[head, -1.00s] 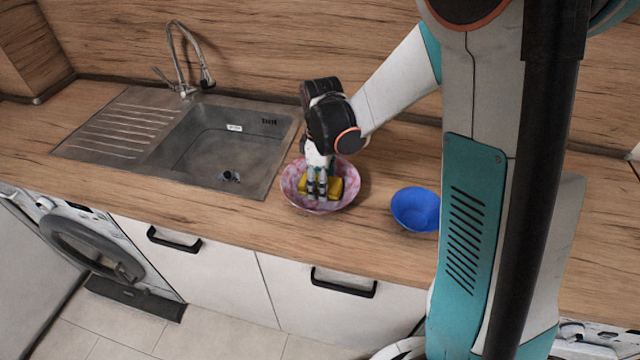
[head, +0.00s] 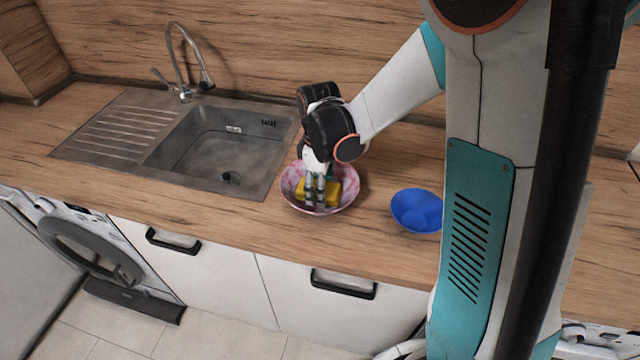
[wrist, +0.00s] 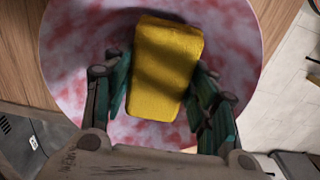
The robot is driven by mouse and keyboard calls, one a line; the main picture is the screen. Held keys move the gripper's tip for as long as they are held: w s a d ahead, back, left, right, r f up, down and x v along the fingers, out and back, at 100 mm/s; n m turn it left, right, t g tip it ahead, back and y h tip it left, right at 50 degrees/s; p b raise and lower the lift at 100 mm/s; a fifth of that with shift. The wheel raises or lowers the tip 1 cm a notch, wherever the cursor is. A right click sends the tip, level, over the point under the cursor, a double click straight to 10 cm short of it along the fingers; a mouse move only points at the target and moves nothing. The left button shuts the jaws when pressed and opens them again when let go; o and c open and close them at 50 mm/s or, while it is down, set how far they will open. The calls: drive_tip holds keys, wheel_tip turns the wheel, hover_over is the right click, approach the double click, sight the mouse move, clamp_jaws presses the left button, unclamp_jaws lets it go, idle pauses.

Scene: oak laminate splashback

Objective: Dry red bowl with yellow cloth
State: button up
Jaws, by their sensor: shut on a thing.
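The red bowl (head: 349,190) has a mottled red, pink and white surface and sits upright on the counter, right of the sink. The yellow cloth (head: 331,193) is inside it and looks like a thick folded block. My gripper (head: 315,204) points down into the bowl, its fingers around the cloth. In the wrist view the cloth (wrist: 166,65) lies between the two fingers, tilted a little, with the bowl's inner wall (wrist: 72,45) around it. My gripper (wrist: 160,82) is shut on the cloth. The fingers hide part of the bowl's floor.
A blue bowl (head: 416,209) stands on the counter to the right, apart from the red bowl. A metal sink (head: 215,155) with a tap (head: 187,75) is on the left. The counter's front edge lies close in front of the red bowl.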

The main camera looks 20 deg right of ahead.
drive_tip(key=shift+w, duration=0.1)
drive_tip(key=shift+w+d+r, duration=0.1)
drive_tip(key=shift+w+d, duration=0.45)
drive_tip(key=shift+w, duration=0.15)
drive_tip(key=shift+s, duration=0.1)
drive_tip(key=shift+s+a, duration=0.55)
drive_tip(key=shift+s, duration=0.2)
drive_tip(key=shift+w+d+b, duration=0.3)
drive_tip(key=shift+w+d, duration=0.25)
drive_tip(key=shift+w, duration=0.3)
